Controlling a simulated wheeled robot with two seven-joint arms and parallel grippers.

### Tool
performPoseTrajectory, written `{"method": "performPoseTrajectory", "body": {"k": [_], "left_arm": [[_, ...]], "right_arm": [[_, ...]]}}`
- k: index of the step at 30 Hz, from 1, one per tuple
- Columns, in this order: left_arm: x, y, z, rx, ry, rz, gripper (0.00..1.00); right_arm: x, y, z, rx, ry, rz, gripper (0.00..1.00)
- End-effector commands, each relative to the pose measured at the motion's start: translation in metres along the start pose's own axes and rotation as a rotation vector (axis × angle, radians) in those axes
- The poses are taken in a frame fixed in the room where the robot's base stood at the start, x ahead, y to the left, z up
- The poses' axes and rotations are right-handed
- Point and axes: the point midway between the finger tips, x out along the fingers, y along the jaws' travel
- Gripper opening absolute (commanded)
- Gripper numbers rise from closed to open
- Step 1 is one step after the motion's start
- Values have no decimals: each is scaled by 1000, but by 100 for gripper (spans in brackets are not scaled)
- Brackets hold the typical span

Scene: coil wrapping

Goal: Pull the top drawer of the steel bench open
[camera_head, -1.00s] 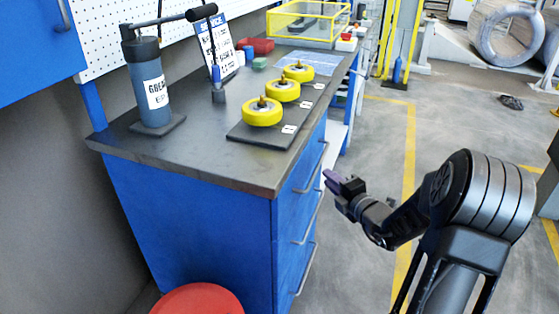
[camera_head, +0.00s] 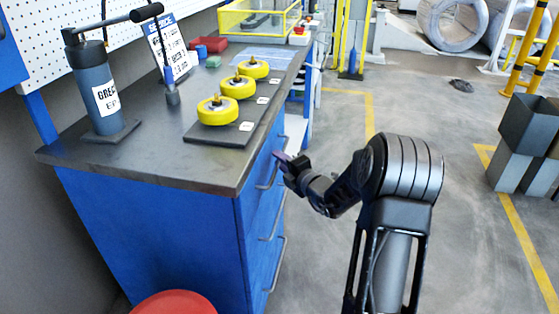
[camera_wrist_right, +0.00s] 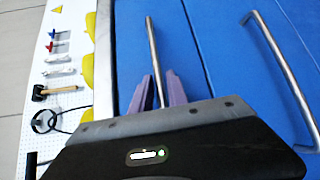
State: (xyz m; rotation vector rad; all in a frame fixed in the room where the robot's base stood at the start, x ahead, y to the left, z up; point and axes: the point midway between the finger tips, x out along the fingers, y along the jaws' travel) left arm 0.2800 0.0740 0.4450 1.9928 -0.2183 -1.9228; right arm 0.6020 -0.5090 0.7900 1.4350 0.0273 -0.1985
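The steel bench (camera_head: 150,225) is blue with a dark worktop and stands left of centre in the head view. Its top drawer (camera_head: 254,200) looks flush with the cabinet front and carries a grey bar handle (camera_head: 268,184). My right gripper (camera_head: 283,160) is at the upper end of this handle. In the right wrist view, the purple fingers of my right gripper (camera_wrist_right: 160,82) stand apart on either side of the top handle (camera_wrist_right: 153,50). A narrow gap seems to show beside the bar, and contact is unclear. My left gripper is not in view.
Lower drawer handles (camera_head: 277,265) sit below; one shows in the right wrist view (camera_wrist_right: 280,72). Yellow wheels (camera_head: 218,110) and a grease pump (camera_head: 95,88) stand on the worktop. A red round object (camera_head: 174,304) is at the bench's near end. Floor right of the bench is open.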

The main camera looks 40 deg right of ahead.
Motion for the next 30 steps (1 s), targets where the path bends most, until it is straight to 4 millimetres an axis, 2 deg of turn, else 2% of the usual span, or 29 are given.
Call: {"method": "performPoseTrajectory", "body": {"k": [3, 11, 18, 30], "left_arm": [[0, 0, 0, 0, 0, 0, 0], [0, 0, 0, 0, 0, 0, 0], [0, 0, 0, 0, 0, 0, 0], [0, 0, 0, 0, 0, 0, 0]], "right_arm": [[7, 0, -1, 0, 1, 0, 20], [7, 0, 0, 0, 1, 0, 19], [7, 0, 0, 0, 1, 0, 0], [7, 0, 0, 0, 1, -1, 0]]}}
